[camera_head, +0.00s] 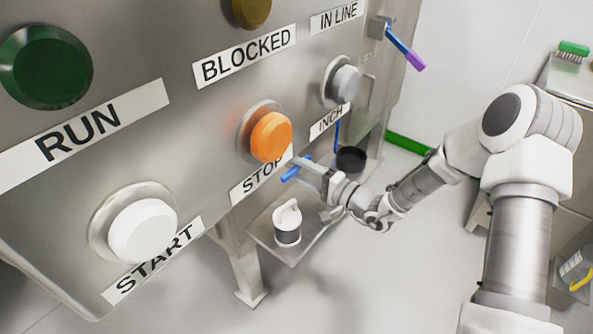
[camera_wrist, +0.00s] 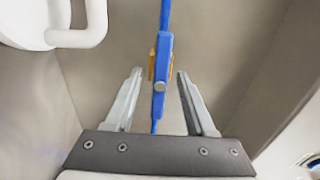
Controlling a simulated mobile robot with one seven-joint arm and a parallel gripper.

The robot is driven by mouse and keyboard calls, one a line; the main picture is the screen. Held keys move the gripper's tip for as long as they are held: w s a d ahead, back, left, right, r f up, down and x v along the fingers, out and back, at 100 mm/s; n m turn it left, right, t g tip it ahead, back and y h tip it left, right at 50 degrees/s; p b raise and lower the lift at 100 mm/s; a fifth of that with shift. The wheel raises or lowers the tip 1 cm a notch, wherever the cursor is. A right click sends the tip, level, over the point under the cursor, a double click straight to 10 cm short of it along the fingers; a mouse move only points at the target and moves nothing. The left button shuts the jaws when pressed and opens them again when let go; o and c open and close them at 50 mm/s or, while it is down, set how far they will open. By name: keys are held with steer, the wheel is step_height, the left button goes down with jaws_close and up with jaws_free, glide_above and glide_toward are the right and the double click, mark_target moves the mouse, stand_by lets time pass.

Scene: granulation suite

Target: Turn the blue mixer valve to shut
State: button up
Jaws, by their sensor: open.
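The blue mixer valve (camera_wrist: 162,60) shows in the wrist view as a narrow blue handle with a round grey pivot and a brass-coloured body behind it. It lies roughly in line with a thin blue tube (camera_wrist: 165,12). My gripper (camera_wrist: 159,73) is open, with one finger on each side of the handle and a visible gap on both sides. In the head view, my gripper (camera_head: 312,190) is below the panel, and the blue handle (camera_head: 290,174) shows partly beside the upper finger. The rest of the valve is hidden there.
A white jug (camera_head: 287,223) stands on a small metal shelf (camera_head: 262,238) close below my gripper. A black round container (camera_head: 351,159) is behind it. The orange STOP button (camera_head: 271,136) is just above. Another blue handle with a purple end (camera_head: 405,48) juts out at the upper right.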

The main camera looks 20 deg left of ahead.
steer(key=shift+w+a, duration=0.1)
steer(key=shift+a, duration=0.15)
jaws_close()
